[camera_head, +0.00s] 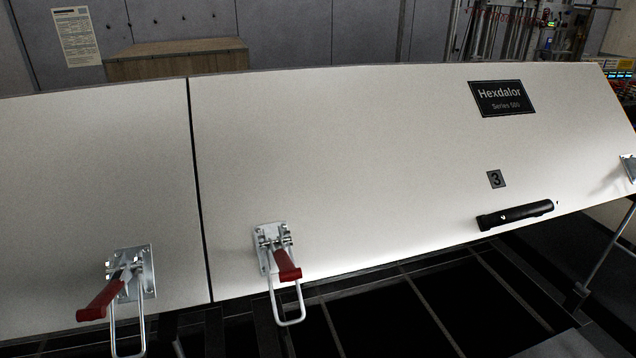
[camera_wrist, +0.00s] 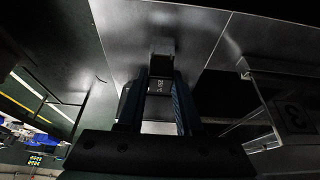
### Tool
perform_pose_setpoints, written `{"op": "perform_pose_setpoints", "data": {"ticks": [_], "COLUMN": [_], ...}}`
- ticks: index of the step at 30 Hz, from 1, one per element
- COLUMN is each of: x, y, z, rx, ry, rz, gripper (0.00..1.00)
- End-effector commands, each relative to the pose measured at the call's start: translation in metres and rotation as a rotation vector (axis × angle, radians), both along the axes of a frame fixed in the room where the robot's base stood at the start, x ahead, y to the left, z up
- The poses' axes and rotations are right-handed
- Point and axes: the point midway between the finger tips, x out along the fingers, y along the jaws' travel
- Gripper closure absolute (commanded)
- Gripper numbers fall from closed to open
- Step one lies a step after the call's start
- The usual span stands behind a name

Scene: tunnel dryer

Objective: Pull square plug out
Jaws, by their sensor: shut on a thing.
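In the wrist view, my gripper (camera_wrist: 160,82) points up the picture at a grey metal panel, its two dark fingers closed on the sides of a small dark block, which appears to be the square plug (camera_wrist: 158,87). The block has a faint white marking. A darker square piece (camera_wrist: 162,46) stands just beyond it against the panel. The dim light hides whether the block is still seated in anything. The head view shows neither my gripper nor the plug.
Large pale dryer panels (camera_head: 340,160) fill the head view, with red-handled latches (camera_head: 283,262) (camera_head: 128,282) and a black handle (camera_head: 515,214) low on them. A dark slatted frame (camera_head: 440,300) lies below.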

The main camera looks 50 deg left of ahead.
Motion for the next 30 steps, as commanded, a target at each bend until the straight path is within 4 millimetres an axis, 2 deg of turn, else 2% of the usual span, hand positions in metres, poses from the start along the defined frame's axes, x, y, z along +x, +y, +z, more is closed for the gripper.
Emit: {"op": "perform_pose_setpoints", "data": {"ticks": [30], "x": [0.0002], "y": [0.0001], "z": [0.0099], "rx": [0.0], "ry": [0.0], "rz": [0.0], "gripper": [1.0]}}
